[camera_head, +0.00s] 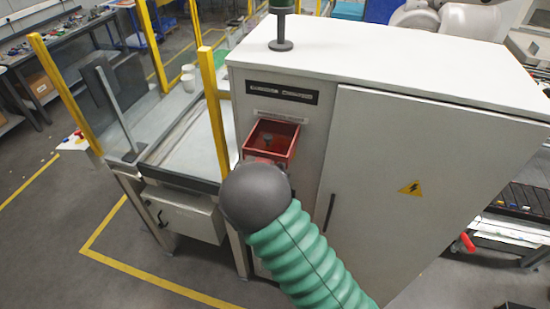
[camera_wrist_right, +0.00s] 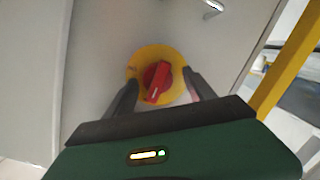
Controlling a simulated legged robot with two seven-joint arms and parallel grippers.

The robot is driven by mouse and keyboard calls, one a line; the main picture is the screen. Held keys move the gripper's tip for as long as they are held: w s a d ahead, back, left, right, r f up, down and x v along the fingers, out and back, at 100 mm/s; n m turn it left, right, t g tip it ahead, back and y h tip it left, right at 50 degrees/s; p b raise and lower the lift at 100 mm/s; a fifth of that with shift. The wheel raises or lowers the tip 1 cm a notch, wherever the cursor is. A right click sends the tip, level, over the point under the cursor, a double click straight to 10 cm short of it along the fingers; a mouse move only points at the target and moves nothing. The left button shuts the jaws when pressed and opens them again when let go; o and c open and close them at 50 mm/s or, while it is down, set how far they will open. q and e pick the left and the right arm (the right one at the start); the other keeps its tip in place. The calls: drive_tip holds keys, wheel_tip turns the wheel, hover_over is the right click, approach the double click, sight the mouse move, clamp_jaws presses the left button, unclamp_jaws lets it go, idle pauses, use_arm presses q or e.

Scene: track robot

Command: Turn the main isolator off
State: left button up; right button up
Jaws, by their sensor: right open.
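The main isolator is a red rotary handle (camera_wrist_right: 156,82) on a round yellow plate (camera_wrist_right: 145,56), mounted on a pale cabinet panel. In the wrist view the handle stands near upright, its lower end tilted to the left. My right gripper (camera_wrist_right: 161,78) is open, with one dark finger on each side of the handle. I cannot tell whether the fingers touch it. In the head view my right arm, with its green sleeve and dark round end, covers the isolator on the cabinet (camera_head: 400,170). My left gripper is not in view.
A red open box (camera_head: 284,139) with a grey knob sits on the cabinet front just above my arm's end. Yellow posts (camera_head: 214,110) and a conveyor-like bench (camera_head: 195,140) stand to the left. A metal handle (camera_wrist_right: 213,8) shows near the isolator.

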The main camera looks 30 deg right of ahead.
drive_tip(key=b+v, duration=0.4)
drive_tip(key=v, duration=1.3)
drive_tip(key=shift+w, duration=0.2)
